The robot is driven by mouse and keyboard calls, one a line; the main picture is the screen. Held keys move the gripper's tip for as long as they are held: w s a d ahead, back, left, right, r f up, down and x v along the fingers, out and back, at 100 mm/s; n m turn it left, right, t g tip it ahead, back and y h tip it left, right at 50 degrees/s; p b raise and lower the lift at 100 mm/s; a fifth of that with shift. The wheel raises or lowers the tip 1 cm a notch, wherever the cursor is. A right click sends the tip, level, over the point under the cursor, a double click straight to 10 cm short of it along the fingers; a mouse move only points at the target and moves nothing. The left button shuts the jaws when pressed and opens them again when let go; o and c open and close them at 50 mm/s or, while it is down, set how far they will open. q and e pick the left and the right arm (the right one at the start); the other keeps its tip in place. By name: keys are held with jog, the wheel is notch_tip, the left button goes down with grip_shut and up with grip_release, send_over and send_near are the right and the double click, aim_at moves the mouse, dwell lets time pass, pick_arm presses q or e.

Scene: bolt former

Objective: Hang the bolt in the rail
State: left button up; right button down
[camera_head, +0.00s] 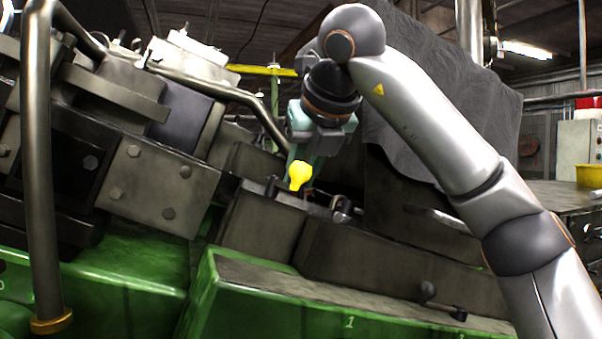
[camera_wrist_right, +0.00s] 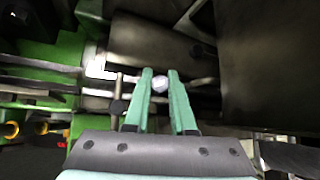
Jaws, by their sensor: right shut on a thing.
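My right gripper (camera_head: 302,158) hangs over the machine, its teal fingers pointing down. In the wrist view the right gripper (camera_wrist_right: 160,84) has a pale, faceted bolt head (camera_wrist_right: 160,85) between its fingertips, and it is shut on the bolt. In the head view a bright yellow, bolt-like piece (camera_head: 299,175) shows right under the fingertips, with its narrow end down. Parallel metal bars that look like the rail (camera_wrist_right: 100,92) run beside and behind the fingertips in the wrist view. I cannot tell whether the bolt touches them. My left gripper is not in view.
Dark steel blocks (camera_head: 255,220) surround the fingertips, above a green machine bed (camera_head: 270,305). A bolted plate (camera_head: 160,185) and a vertical pipe (camera_head: 40,160) stand at the left. A grey cover (camera_head: 450,110) hangs behind my right arm.

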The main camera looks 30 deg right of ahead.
jog(key=shift+f, duration=0.35)
dwell(0.4)
jog(key=c, duration=0.8)
grip_release()
jog(key=shift+f, duration=0.1)
jog(key=shift+o, duration=0.6)
jog(key=shift+f, duration=0.1)
jog(key=shift+c, duration=0.5)
jog(key=o, duration=0.4)
jog(key=shift+f, duration=0.1)
